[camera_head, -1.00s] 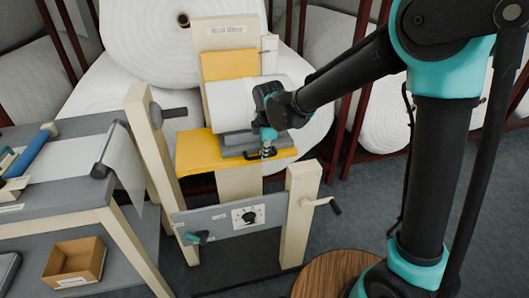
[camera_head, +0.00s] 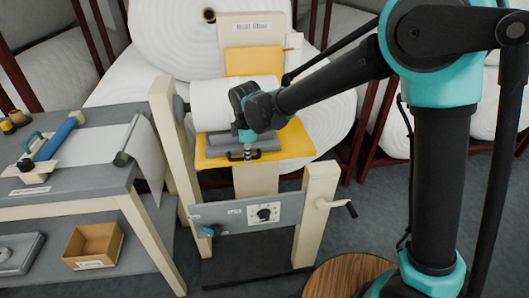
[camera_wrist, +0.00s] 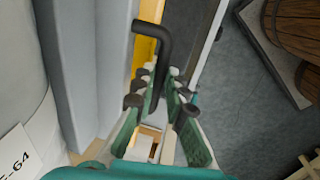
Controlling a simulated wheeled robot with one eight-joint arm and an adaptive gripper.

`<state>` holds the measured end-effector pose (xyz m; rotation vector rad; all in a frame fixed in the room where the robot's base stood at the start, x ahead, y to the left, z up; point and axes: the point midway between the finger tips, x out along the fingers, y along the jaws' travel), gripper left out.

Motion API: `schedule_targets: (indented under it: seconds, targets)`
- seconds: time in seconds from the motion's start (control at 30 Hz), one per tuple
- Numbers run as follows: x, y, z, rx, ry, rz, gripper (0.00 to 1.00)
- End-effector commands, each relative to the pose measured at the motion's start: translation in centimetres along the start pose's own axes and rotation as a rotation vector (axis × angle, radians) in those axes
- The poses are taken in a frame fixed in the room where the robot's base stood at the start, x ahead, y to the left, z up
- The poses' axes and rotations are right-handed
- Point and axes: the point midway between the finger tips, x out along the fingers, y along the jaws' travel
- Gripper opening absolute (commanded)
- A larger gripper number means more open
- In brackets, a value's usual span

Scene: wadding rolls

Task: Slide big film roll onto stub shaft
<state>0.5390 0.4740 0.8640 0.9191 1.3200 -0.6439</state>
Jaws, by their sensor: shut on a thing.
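The big white film roll (camera_head: 213,102) lies on its side on a grey cradle (camera_head: 222,143) above a yellow table (camera_head: 290,145). The dark stub shaft (camera_head: 182,106) sticks out from the left post. The roll's left end is close against it, and only a short piece shows; how far it is inside the core is hidden. My gripper (camera_head: 246,140) is at the cradle's front, shut on its black handle (camera_head: 240,156). In the wrist view my gripper's fingers (camera_wrist: 160,92) flank the bent black handle (camera_wrist: 163,35). The roll's labelled side (camera_wrist: 22,125) is at left.
The cream left post (camera_head: 166,120) stands beside the roll. A lower grey panel with a dial (camera_head: 263,214) and a right post with a crank (camera_head: 338,206) are in front. A grey bench (camera_head: 75,190) stands left. Large white rolls (camera_head: 165,35) fill the back.

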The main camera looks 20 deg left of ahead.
Motion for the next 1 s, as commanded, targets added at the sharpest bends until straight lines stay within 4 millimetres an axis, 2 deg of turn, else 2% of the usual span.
schedule_targets:
  seconds: [0.03,0.2,0.6,0.63,0.77,1.0]
  targets:
    - [0.0,0.0,-0.9,-0.003,0.001,0.000,0.00]
    - [0.0,0.0,-2.3,-0.001,0.000,0.000,0.00]
    - [0.0,0.0,-2.9,-0.001,0.005,0.000,0.00]
    - [0.0,0.0,-2.9,-0.001,0.005,0.000,0.16]
    - [0.0,0.0,-2.8,-0.001,0.003,0.000,0.32]
    - [0.0,0.0,-2.6,0.000,0.001,0.000,0.33]
